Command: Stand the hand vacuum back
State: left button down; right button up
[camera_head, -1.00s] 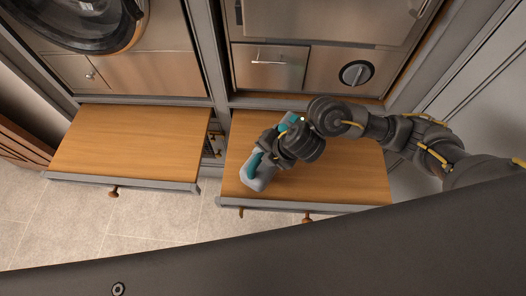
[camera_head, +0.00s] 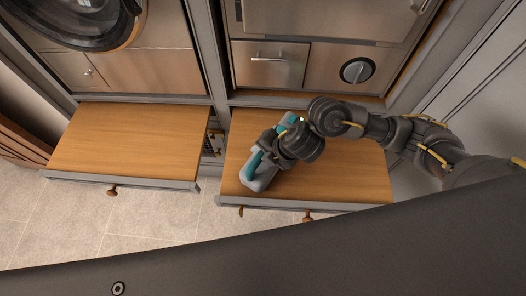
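The hand vacuum (camera_head: 257,177), grey with a teal handle part, is at the left side of the right wooden shelf (camera_head: 345,180). Its grey end points toward the shelf's front edge and its teal part runs up and to the right. My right gripper (camera_head: 268,145) is at the teal part, coming in from the right over the shelf. The wrist covers its fingers, so I cannot see whether they are shut on the vacuum. I cannot tell if the vacuum touches the shelf. My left gripper is out of view.
A second wooden shelf (camera_head: 130,145) on the left is bare. A narrow gap with small brass-coloured parts (camera_head: 213,140) separates the two shelves. Metal-fronted appliances with a small drawer (camera_head: 270,66) and a dial (camera_head: 356,71) stand behind. Tiled floor (camera_head: 60,225) lies in front.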

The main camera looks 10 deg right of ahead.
jog(key=o, duration=0.3)
jog(key=shift+s, duration=0.1)
jog(key=p+v, duration=0.4)
jog(key=v, duration=0.6)
jog(key=shift+d+r+p, duration=0.2)
jog(key=shift+r+p, duration=0.15)
jog(key=shift+s, duration=0.1)
